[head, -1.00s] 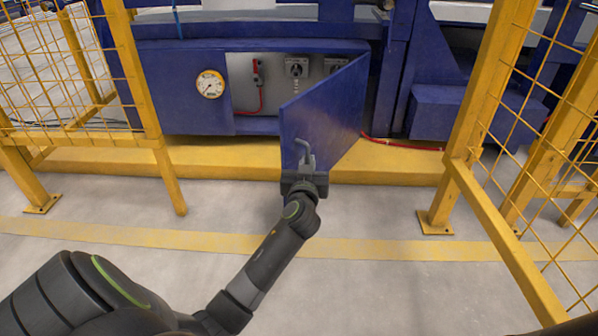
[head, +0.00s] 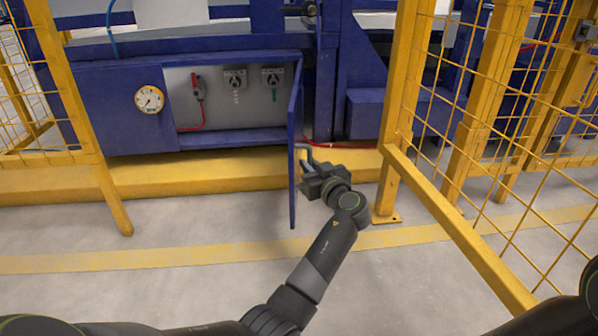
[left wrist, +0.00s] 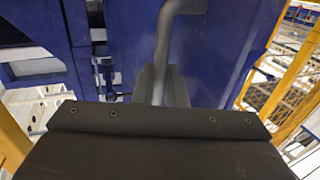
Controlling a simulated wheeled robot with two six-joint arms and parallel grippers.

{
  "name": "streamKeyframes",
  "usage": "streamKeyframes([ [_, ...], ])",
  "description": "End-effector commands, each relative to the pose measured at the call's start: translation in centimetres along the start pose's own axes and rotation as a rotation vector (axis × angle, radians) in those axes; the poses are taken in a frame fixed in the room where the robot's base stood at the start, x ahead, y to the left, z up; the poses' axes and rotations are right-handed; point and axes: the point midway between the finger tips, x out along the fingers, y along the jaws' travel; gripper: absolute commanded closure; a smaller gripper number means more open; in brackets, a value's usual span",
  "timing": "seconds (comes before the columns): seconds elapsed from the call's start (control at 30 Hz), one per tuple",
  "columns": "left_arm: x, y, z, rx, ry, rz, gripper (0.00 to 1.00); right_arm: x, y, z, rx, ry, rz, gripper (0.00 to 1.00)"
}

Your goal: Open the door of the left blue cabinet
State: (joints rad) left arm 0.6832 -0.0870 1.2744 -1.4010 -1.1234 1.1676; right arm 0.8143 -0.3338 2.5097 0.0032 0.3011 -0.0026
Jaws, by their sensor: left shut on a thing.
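The left blue cabinet (head: 115,110) stands behind the yellow beam, and its inside shows in the head view. Its door (head: 295,150) is swung out and is seen almost edge-on, hinged on the right side of the opening. My left gripper (head: 307,177) is at the door's outer side, shut on the grey door handle (head: 303,150). In the left wrist view the bent handle (left wrist: 165,50) runs down between the fingers, with the blue door (left wrist: 215,50) behind it. At the head view's lower right edge only a dark part of my body shows; my right gripper is not seen.
Inside the cabinet are a red-handled valve (head: 198,87) and two switches. A gauge (head: 149,99) is on its front. Yellow mesh fences stand left (head: 75,100) and right (head: 440,200); the right post is close to my left gripper. The grey floor (head: 200,225) in front is clear.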

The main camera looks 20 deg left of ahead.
Motion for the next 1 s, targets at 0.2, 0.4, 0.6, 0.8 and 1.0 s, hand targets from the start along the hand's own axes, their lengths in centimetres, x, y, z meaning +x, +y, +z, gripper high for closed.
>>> streamKeyframes([
  [0.2,0.21,1.09,-0.41,0.001,0.010,-0.016,1.00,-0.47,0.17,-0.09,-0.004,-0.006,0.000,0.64],
  [0.4,0.22,1.27,-0.48,0.000,0.011,-0.023,1.00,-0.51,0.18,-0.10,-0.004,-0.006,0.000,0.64],
  [0.6,0.23,1.25,-0.52,0.000,0.011,-0.024,1.00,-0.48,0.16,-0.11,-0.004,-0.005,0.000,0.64],
  [0.8,0.18,1.23,-0.45,0.000,0.010,-0.024,0.74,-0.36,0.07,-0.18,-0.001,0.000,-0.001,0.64],
  [1.0,0.07,1.22,-0.27,0.000,0.006,-0.025,0.67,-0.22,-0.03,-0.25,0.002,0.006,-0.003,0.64],
])
